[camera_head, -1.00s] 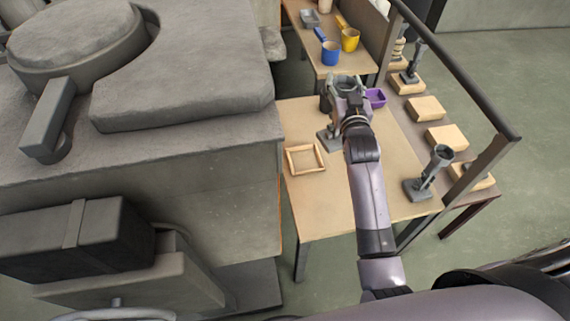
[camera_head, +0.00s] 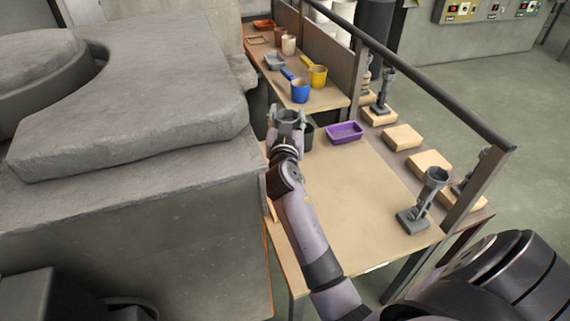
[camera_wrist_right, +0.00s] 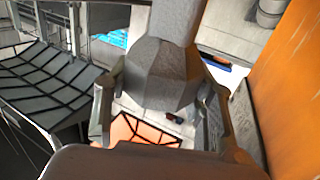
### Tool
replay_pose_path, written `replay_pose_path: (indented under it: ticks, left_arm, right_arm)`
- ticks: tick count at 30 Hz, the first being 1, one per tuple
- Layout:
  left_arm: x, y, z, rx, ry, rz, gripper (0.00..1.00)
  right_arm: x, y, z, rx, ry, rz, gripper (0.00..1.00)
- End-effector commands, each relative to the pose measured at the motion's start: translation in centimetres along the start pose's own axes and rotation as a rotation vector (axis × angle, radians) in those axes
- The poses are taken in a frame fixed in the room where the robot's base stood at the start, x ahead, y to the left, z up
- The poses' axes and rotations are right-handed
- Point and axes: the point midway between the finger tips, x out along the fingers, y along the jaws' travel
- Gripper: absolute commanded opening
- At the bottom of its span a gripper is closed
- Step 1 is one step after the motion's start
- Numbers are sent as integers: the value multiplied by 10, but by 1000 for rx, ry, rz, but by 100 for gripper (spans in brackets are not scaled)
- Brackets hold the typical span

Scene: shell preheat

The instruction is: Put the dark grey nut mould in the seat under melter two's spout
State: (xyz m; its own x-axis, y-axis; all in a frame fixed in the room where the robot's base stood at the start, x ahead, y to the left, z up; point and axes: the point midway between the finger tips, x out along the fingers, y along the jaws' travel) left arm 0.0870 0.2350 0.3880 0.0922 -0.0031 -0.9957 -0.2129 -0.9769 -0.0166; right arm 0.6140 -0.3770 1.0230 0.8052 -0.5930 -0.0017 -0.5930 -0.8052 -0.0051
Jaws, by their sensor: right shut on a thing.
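My right gripper (camera_head: 288,117) is at the far left corner of the wooden table, close to the big grey block. It is shut on a grey faceted piece, which I take for the nut mould (camera_wrist_right: 160,75). In the wrist view the piece sits between the two fingers, with a thick stem rising from it. In the head view the gripper hides most of it. I cannot make out melter two's spout or its seat. My left gripper is not in view.
The grey block (camera_head: 130,110) stands close left of the arm. A purple tray (camera_head: 344,132) and a grey funnel-topped stand (camera_head: 428,200) are on the table (camera_head: 350,195). Blue (camera_head: 300,91) and yellow (camera_head: 317,76) cups stand behind. A dark rail (camera_head: 430,75) runs along the right.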

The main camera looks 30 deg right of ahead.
Motion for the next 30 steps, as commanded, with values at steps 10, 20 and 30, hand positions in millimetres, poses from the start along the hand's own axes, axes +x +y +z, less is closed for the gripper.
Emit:
replay_pose_path:
  ticks: [10,20,30]
  left_arm:
    - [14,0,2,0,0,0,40]
    - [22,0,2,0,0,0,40]
    - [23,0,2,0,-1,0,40]
  right_arm:
    - [0,0,78,-3,3,-3,0]
    - [0,0,115,-4,1,-2,0]
    - [1,0,129,1,5,-2,0]
